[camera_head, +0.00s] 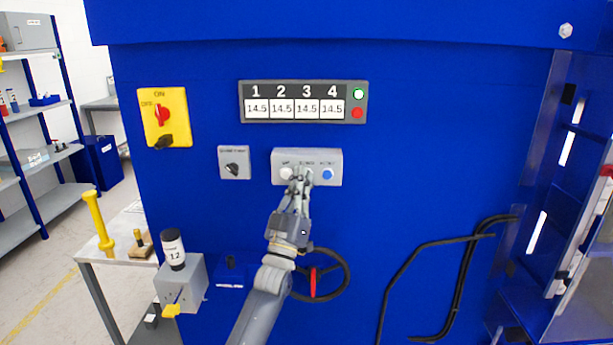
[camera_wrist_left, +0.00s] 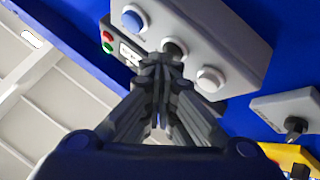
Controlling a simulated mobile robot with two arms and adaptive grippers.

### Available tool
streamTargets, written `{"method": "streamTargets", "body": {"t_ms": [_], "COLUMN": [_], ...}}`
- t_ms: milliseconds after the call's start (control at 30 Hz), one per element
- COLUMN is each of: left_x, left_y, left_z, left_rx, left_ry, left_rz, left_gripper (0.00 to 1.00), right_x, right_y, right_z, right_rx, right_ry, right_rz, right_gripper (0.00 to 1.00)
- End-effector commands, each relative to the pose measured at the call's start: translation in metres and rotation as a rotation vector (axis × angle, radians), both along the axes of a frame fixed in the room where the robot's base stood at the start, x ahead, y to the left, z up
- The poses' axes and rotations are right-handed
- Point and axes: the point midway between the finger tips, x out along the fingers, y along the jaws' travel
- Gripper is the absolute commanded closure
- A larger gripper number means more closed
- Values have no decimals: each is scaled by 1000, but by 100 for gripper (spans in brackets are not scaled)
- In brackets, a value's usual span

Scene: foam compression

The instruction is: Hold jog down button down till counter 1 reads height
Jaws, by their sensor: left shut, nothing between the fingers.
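The counter display (camera_head: 303,102) is on the blue machine front. In the wrist view the middle button (camera_wrist_left: 174,46) looks dark. My left gripper (camera_head: 301,174) is shut and empty, its fingertips (camera_wrist_left: 160,62) at the middle button. I cannot tell whether it is pressed. My right gripper is out of view.
A grey rotary switch (camera_head: 233,169) and a yellow-plated red switch (camera_head: 163,115) are to the left. A handwheel (camera_head: 341,284) is below my wrist. A black cylinder with a white label reading 12 (camera_head: 173,251) stands on a grey box. Black cables (camera_head: 463,275) hang at right.

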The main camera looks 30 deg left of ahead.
Motion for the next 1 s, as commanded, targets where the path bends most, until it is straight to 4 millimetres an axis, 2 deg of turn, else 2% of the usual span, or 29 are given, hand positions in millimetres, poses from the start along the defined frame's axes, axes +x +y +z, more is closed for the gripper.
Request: {"method": "streamTargets", "body": {"t_ms": [333,700,1000], "left_x": [-1,-14,-15], "left_y": [0,-8,-9], "left_z": [0,0,-1], "left_rx": [-1,0,0], "left_ry": [1,1,0], "left_rz": [0,0,0], "left_gripper": [100,100,100], "right_x": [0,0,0], "right_y": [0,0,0], "right_z": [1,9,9], "right_rx": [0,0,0], "right_ry": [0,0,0], "right_rz": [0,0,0], "right_gripper": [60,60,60]}}
